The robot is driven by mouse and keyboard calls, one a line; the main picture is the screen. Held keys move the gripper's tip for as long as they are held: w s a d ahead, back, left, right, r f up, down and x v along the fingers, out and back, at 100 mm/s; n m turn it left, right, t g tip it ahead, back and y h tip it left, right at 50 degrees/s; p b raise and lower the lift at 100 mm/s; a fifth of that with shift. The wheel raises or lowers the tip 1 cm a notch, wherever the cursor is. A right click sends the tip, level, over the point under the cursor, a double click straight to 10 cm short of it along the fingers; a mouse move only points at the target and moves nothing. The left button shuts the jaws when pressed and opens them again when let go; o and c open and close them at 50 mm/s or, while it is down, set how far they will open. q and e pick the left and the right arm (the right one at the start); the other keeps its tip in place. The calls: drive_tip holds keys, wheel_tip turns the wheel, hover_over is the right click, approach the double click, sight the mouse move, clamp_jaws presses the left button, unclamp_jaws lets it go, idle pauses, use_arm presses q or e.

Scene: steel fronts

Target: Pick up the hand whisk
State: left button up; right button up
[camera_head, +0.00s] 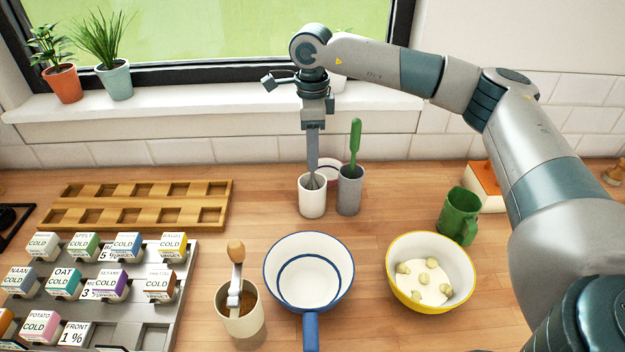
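The hand whisk (312,150) stands upright with its wire head down in a white cup (312,201) near the back of the counter. Its grey handle rises from the cup to my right gripper (315,124). The gripper points down from above and its fingers are closed around the top of the handle. The lower part of the wire head is hidden by the cup. My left gripper is not in view.
A grey cup (349,196) with a green-handled utensil (355,143) stands just right of the white cup. A blue-handled pan (309,307), a yellow bowl (391,284) and a cream cup (240,326) are in front. A wooden rack (140,204) lies left; the window sill (215,118) is behind.

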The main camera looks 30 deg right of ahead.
clamp_jaws()
drive_tip(key=shift+r, duration=0.1)
drive_tip(key=shift+r+b, duration=0.4)
drive_tip(key=shift+r, duration=0.15)
wheel_tip(320, 180, up, 8)
drive_tip(key=b, duration=0.2)
drive_tip(key=shift+f+b, duration=0.2)
drive_tip(key=shift+b, duration=0.15)
drive_tip(key=shift+r, duration=0.55)
